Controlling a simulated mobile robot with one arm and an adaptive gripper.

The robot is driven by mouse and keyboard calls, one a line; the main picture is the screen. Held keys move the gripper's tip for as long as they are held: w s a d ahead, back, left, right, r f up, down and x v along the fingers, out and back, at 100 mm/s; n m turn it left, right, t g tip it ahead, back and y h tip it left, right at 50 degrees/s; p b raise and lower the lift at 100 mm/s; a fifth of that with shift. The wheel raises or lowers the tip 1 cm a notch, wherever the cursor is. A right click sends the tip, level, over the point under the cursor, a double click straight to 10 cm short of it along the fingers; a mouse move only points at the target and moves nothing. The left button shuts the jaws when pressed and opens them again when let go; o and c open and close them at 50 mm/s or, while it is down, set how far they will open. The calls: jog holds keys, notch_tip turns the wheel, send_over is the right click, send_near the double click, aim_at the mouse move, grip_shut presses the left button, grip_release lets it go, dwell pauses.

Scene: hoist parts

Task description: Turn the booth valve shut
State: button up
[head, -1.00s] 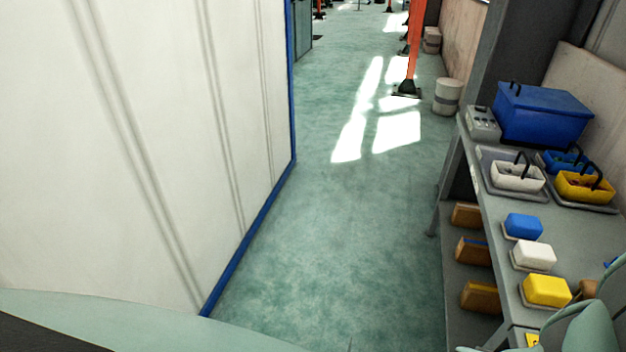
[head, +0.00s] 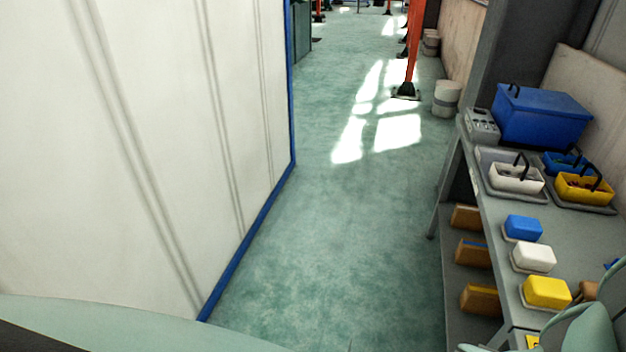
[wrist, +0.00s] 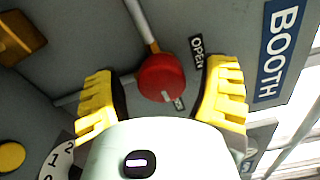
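The booth valve has a red round knob (wrist: 161,78) on a grey panel in the wrist view. A pale pipe runs up from it, and a label reading OPEN (wrist: 197,52) sits to its right. A second small label by the knob's lower edge is partly hidden. A blue sign (wrist: 280,48) reads BOOTH. My gripper (wrist: 166,92) is open, its two yellow ribbed fingers apart on either side of the knob; I see no contact. The valve does not show in the head view.
In the wrist view a numbered dial (wrist: 58,162) and a yellow button (wrist: 11,156) lie lower left. In the head view a bench (head: 515,283) with baskets and coloured blocks stands right, a white wall (head: 130,150) left, clear green floor (head: 330,240) between.

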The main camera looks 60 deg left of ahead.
dwell(0.3)
jog(key=shift+v, duration=6)
jog(key=shift+w, duration=0.1)
